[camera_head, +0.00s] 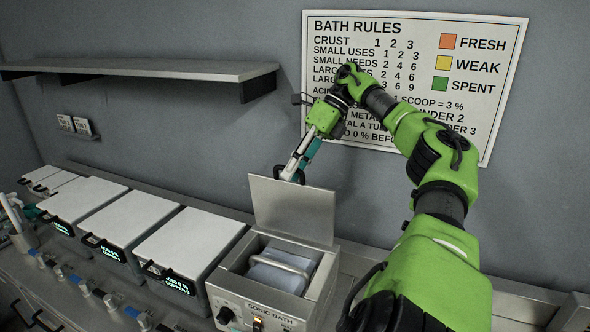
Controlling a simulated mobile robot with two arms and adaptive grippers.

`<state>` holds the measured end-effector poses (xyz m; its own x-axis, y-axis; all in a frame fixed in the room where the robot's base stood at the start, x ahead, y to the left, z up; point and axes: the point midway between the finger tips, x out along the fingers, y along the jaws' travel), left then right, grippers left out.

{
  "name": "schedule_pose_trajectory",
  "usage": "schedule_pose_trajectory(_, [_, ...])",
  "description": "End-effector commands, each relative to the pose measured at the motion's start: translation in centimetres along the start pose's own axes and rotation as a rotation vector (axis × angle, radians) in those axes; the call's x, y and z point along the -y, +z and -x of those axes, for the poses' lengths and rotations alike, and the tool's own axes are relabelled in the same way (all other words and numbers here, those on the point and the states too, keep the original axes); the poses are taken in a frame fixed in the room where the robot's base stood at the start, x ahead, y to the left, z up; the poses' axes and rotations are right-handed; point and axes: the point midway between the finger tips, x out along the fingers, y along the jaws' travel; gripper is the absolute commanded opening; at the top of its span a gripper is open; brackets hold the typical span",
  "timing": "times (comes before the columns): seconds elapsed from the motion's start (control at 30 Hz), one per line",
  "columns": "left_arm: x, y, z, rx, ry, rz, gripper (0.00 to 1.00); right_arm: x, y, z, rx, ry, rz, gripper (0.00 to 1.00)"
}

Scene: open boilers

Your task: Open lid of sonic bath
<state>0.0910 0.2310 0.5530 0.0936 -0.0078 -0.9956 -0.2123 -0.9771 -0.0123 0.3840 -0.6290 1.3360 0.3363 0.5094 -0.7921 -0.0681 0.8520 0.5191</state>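The sonic bath (273,312) is a metal box with a labelled front panel, a knob and a lit switch, at the bottom centre. Its grey lid (292,209) stands raised, nearly upright at the back, leaving the bath's top open. Inside is a pale basket or insert (281,274) with a curved metal handle. My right gripper (291,174) points down at the lid's top edge, with its dark fingertips partly hidden behind the lid. I cannot tell whether the fingers are open or touching the lid. My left gripper is not in view.
Several white-lidded baths with dark displays, such as this one (190,241), stand in a row to the left. A shelf (150,68) hangs on the wall above them. A rules board (480,105) is behind my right arm. Small valves (100,293) line the bench front.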

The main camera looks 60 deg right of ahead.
Motion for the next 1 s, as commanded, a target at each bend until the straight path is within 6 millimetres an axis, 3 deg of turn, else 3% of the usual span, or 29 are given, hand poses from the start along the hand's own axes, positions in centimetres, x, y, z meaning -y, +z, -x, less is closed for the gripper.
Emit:
schedule_pose_trajectory(0.47, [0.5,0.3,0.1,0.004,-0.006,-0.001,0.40,-0.1,0.0,1.1,0.002,-0.001,0.000,0.26])
schedule_pose_trajectory(0.73, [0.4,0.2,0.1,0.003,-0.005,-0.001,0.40,-0.2,0.1,2.8,0.001,0.000,0.000,0.26])
schedule_pose_trajectory(1.0, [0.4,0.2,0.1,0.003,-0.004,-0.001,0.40,-0.1,-0.1,5.8,-0.001,-0.004,-0.005,0.26])
